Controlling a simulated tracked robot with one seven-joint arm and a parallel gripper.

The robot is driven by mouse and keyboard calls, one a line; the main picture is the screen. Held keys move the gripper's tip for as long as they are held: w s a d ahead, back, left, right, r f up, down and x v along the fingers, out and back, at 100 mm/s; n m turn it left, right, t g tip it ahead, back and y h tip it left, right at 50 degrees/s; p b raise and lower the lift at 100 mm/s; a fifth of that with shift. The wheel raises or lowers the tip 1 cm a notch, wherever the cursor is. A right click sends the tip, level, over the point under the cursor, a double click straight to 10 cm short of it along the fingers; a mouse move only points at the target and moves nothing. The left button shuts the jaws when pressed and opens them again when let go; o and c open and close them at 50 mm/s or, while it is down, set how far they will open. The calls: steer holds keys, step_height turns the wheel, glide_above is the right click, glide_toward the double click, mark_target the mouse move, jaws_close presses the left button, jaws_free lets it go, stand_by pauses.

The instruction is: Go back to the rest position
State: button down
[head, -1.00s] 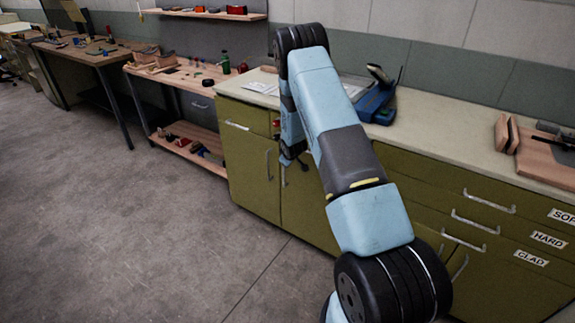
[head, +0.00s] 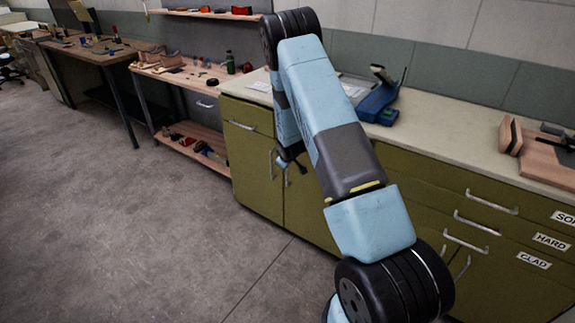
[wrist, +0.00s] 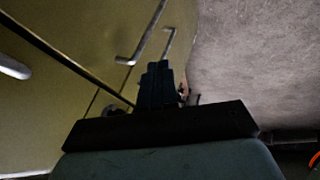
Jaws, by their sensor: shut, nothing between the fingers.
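My gripper (wrist: 158,80) shows in the wrist view as two dark fingers held together, with nothing between them. Its fingers point along the olive cabinet (wrist: 60,90) fronts, toward the handles. In the head view my light-blue arm is bent, rising from the bottom right to an elbow above the counter. Its forearm hangs down in front of the cabinets, and the small dark gripper end is low by the cabinet doors, mostly hidden behind the upper arm.
The counter (head: 455,130) runs along the wall, with a blue device (head: 378,103) and a wooden block (head: 548,158) on it. Olive drawers with labels and protruding handles (head: 490,202) lie below. A wooden workbench (head: 182,76) stands at left. The grey floor (head: 120,230) at left is clear.

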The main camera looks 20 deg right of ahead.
steer(key=s+a+r+m, duration=0.1)
steer(key=s+r, duration=0.5)
steer(key=r, duration=0.5)
steer(key=s+r+m, duration=0.2)
steer(key=s+r, duration=0.4)
steer(key=r, duration=0.6)
steer(key=s+a+r+m, duration=0.1)
steer(key=s+r, duration=0.5)
steer(key=r, duration=0.5)
steer(key=s+a+r+m, duration=0.1)
steer(key=s+r, duration=0.3)
steer(key=s, duration=0.6)
steer(key=s+a+r+m+g, duration=0.1)
steer(key=s+r, duration=0.3)
steer(key=s, duration=0.7)
steer(key=s+a+r+m+y, duration=0.1)
steer(key=s+r, duration=0.4)
steer(key=s, duration=0.5)
steer(key=shift+s+a+g, duration=0.2)
steer(key=shift+s+g, duration=0.2)
